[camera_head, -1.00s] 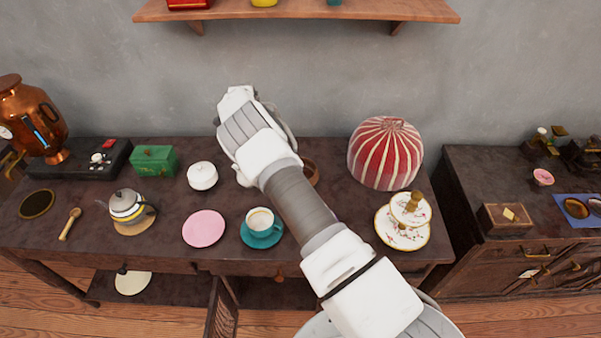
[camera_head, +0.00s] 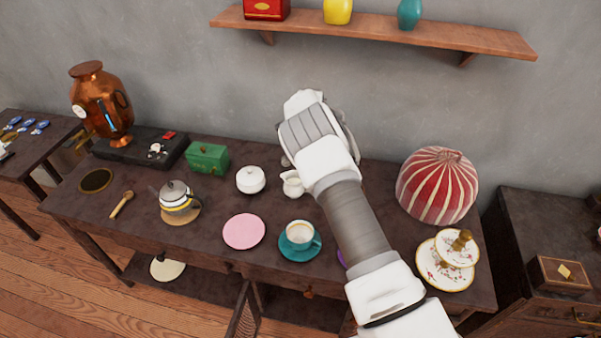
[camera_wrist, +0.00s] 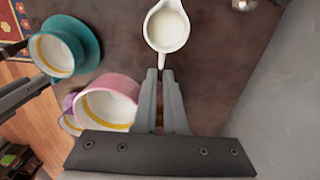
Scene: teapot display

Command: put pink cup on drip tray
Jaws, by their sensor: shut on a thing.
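The pink cup (camera_wrist: 108,100), with a white inside and a gold band, is large in the wrist view beside my gripper (camera_wrist: 160,76). The fingers are shut on it at its right side, seemingly at the handle, which they hide. In the head view my wrist covers the fingers and the cup. A round dark disc with a brass rim (camera_head: 96,181), apparently the drip tray, lies at the table's left end, near the copper samovar (camera_head: 101,103). It looks empty and is far left of my gripper.
A white milk jug (camera_wrist: 167,26) is just beyond my fingertips. A teal cup (camera_wrist: 52,53) on its saucer and a purple cup (camera_wrist: 68,122) are near. The teapot (camera_head: 175,197), white sugar bowl (camera_head: 250,179), green box (camera_head: 207,158) and pink saucer (camera_head: 244,231) stand leftward.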

